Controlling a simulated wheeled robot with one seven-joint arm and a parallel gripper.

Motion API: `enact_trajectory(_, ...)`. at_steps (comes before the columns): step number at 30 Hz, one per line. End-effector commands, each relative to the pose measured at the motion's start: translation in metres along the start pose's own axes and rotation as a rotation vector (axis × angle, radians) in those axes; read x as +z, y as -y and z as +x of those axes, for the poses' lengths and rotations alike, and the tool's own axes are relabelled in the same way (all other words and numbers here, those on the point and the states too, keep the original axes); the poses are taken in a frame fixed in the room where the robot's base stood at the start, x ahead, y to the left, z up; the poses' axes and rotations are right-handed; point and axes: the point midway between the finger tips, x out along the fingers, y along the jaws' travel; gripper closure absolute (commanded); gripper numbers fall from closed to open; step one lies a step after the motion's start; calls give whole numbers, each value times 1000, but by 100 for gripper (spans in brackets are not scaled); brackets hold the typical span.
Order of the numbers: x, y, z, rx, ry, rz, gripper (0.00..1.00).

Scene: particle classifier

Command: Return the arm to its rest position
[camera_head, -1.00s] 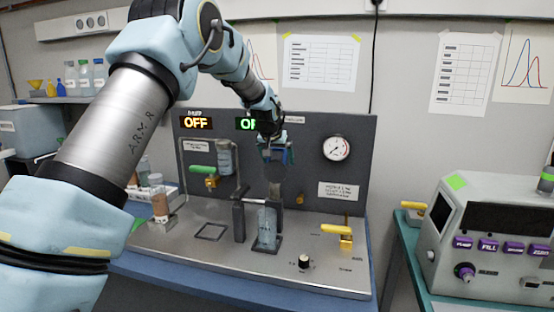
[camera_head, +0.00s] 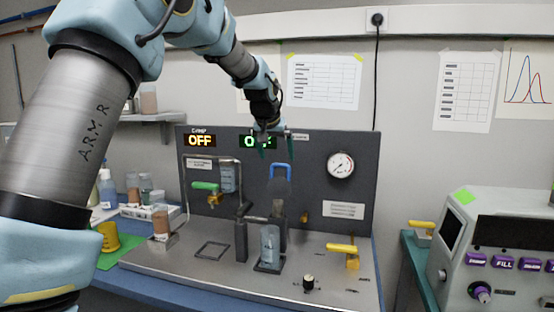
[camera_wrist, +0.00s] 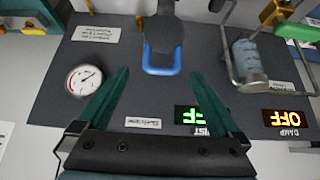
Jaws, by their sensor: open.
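My gripper (camera_head: 276,143) is in front of the upper part of the dark panel (camera_head: 310,160), partly covering the green display (camera_head: 247,141). In the wrist view its two green fingers (camera_wrist: 160,98) are spread apart with nothing between them. Beyond the fingertips is a blue loop handle (camera_wrist: 160,70) on a grey cylindrical part; the handle also shows in the head view (camera_head: 281,166), below the gripper. The gripper is apart from it. My arm reaches in from the upper left, with its thick links filling the left side of the head view.
The metal bench plate carries a clear cylinder (camera_head: 270,245), a yellow lever (camera_head: 343,249) and a black knob (camera_head: 308,283). A gauge (camera_head: 340,165) is on the panel. A grey instrument (camera_head: 500,240) stands right. Bottles and a yellow cup (camera_head: 109,237) are at left.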

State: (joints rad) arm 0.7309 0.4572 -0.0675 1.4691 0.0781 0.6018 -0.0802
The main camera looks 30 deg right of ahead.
Motion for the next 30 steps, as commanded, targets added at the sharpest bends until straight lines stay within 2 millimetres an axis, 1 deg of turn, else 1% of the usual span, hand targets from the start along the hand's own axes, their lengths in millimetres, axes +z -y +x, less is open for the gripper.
enact_trajectory(10,0,0,0,0,0,0,1)
enact_trajectory(12,2,3,0,-3,3,-3,1)
enact_trajectory(14,8,12,0,-11,11,-14,1)
enact_trajectory(17,34,44,-2,-37,45,-51,1)
enact_trajectory(20,81,89,-8,-76,100,-111,1)
enact_trajectory(21,104,107,-12,-93,124,-140,1)
enact_trajectory(23,140,133,-20,-117,162,-184,1)
enact_trajectory(24,164,148,-25,-132,186,-214,1)
enact_trajectory(26,202,168,-35,-153,222,-263,1)
enact_trajectory(27,229,179,-42,-166,248,-297,1)
enact_trajectory(29,269,192,-53,-184,283,-348,1)
enact_trajectory(30,296,199,-61,-195,308,-382,1)
